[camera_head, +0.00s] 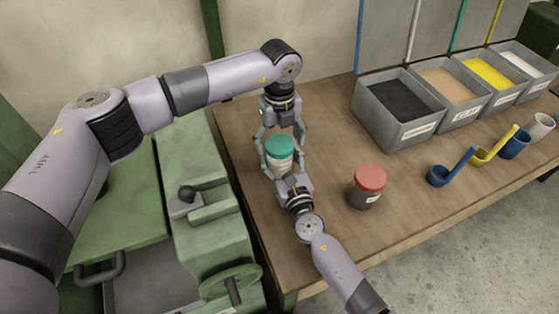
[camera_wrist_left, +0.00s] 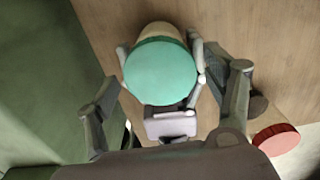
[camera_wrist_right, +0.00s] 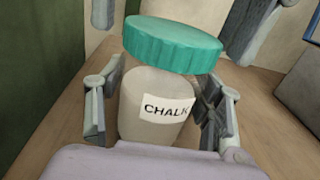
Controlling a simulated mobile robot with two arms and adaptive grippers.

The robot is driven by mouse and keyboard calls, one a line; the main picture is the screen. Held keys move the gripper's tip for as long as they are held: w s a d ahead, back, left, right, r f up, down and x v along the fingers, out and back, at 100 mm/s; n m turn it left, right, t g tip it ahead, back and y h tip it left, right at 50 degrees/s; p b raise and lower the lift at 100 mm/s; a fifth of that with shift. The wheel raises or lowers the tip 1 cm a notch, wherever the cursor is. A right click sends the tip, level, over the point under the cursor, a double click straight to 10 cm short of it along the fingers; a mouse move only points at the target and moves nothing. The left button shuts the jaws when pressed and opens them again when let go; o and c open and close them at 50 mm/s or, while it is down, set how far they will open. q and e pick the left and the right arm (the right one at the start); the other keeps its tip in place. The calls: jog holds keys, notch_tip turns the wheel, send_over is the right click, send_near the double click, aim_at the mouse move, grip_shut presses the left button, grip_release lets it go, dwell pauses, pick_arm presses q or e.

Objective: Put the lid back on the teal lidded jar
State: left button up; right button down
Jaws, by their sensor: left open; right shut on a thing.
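The jar (camera_wrist_right: 152,95) is pale, with a label reading CHALK, and stands upright on the table. Its teal lid (camera_head: 280,147) rests on its mouth; in the right wrist view the lid (camera_wrist_right: 172,45) looks slightly tilted, and I cannot tell whether it is screwed down. My right gripper (camera_wrist_right: 155,112) is shut on the jar's body from the near side. My left gripper (camera_head: 281,138) is open above the jar, its fingers apart on either side of the lid. The left wrist view shows the lid's top (camera_wrist_left: 160,72) between the spread fingers, with clear gaps.
A red-lidded jar (camera_head: 368,187) stands to the right of the teal one. Grey bins (camera_head: 398,128) of coloured powder line the back right, with scoops and cups (camera_head: 440,176) in front of them. A green machine (camera_head: 215,215) is at the left. The table's front middle is clear.

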pick_arm(q)
jog(key=shift+c, duration=0.2)
jog(key=c, duration=1.2)
jog(key=m, duration=0.4)
jog(key=shift+m, duration=0.4)
jog(key=m, duration=0.9)
jog(key=shift+m, duration=0.4)
jog(key=m, duration=1.1)
jog(key=o, duration=1.4)
